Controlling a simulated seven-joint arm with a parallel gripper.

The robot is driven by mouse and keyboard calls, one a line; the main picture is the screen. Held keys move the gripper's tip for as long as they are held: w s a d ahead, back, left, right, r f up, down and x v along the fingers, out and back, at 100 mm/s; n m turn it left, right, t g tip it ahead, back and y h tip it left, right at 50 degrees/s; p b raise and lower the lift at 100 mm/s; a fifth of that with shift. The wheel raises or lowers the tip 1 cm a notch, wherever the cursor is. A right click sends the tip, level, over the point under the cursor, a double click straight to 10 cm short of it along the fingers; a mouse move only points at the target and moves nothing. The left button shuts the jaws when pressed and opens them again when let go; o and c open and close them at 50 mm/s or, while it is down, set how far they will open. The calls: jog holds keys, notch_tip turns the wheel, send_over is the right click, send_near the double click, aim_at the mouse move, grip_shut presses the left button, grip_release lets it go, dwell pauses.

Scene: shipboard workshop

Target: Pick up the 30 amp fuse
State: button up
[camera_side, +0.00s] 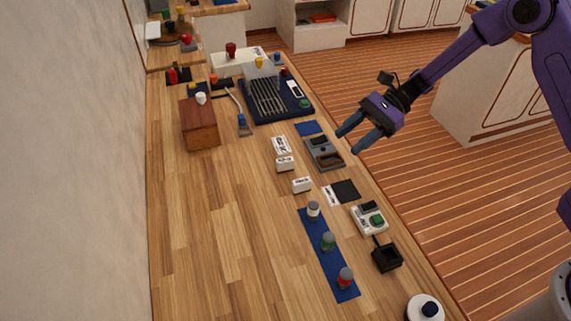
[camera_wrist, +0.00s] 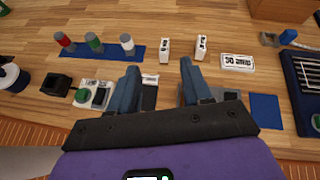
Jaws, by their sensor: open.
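A white card with dark lettering that seems to read 30 AMP (camera_wrist: 237,63) lies on the bench; it also shows in the side view (camera_side: 281,145). Beside it are two small white blocks with dark marks, one nearer the card (camera_side: 285,164) and one farther (camera_side: 302,185); the wrist view shows them too (camera_wrist: 201,47) (camera_wrist: 164,49). Their marks are too small to read, so I cannot tell which is the 30 amp fuse. My gripper (camera_side: 349,142) is open and empty, above the bench's right edge near a grey device (camera_side: 323,152). Its spread fingers also show in the wrist view (camera_wrist: 159,66).
A blue strip (camera_side: 322,250) holds white-, green- and red-topped pieces. A white device with a green button (camera_side: 369,220) and a black box (camera_side: 387,258) stand near the edge. A wooden box (camera_side: 200,125) and a dark rack (camera_side: 270,100) stand farther back. The left bench is clear.

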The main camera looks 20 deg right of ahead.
jog(key=w+d+f+m+t+y, duration=0.1)
jog(key=w+d+f+m+t, duration=0.1)
jog(key=w+m, duration=0.25)
send_near(284, 160)
jog(key=shift+n+t, duration=0.25)
jog(key=shift+t, duration=0.15)
jog(key=x, duration=0.9)
jog(key=shift+s+a+f, duration=0.1)
jog(key=shift+s+a, duration=0.15)
grip_shut()
